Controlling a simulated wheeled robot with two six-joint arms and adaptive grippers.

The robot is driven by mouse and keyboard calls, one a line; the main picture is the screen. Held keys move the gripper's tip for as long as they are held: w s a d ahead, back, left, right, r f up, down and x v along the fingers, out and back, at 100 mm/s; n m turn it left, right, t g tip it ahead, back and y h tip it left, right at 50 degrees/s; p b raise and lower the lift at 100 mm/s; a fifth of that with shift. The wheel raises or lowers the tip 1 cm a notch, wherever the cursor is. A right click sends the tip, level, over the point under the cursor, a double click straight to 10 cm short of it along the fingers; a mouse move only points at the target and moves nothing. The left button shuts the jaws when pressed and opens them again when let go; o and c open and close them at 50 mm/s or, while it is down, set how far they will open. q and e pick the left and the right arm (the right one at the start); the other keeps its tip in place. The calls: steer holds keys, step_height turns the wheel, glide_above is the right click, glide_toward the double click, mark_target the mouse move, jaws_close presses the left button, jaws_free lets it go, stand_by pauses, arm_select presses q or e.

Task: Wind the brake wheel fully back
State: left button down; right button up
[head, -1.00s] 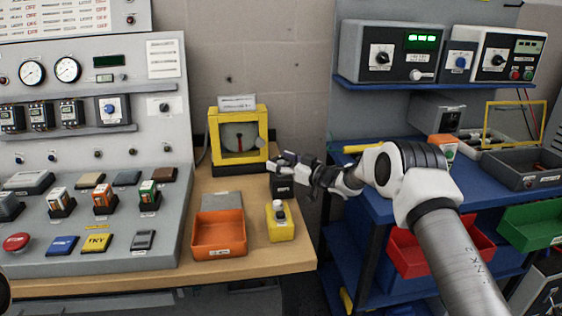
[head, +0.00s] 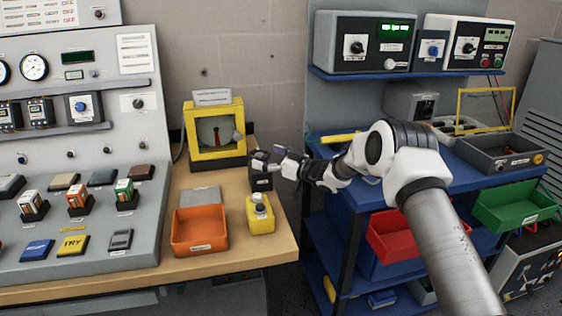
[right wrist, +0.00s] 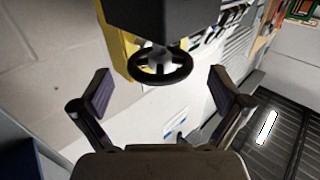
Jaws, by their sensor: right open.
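The brake wheel (right wrist: 160,65) is a black spoked handwheel in the right wrist view, in front of a yellow housing. My right gripper (right wrist: 160,92) is open there, its dark-padded fingers spread to either side and below the wheel in the picture. The fingers do not appear to touch it. In the head view a yellow-framed unit (head: 188,136) with a round dial and a red pointer stands on the wooden bench. My right gripper (head: 264,161) is just right of it, above a small black box (head: 260,182). My left gripper is not in view.
An orange tray (head: 200,247) and a yellow block with a bottle-like top (head: 259,220) sit in front on the wooden bench (head: 235,258). A grey control panel (head: 95,262) stands left. A blue shelf unit (head: 372,197) with bins stands right, partly behind my arm.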

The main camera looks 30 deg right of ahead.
steer(key=v, duration=0.9)
steer(key=shift+s, duration=0.15)
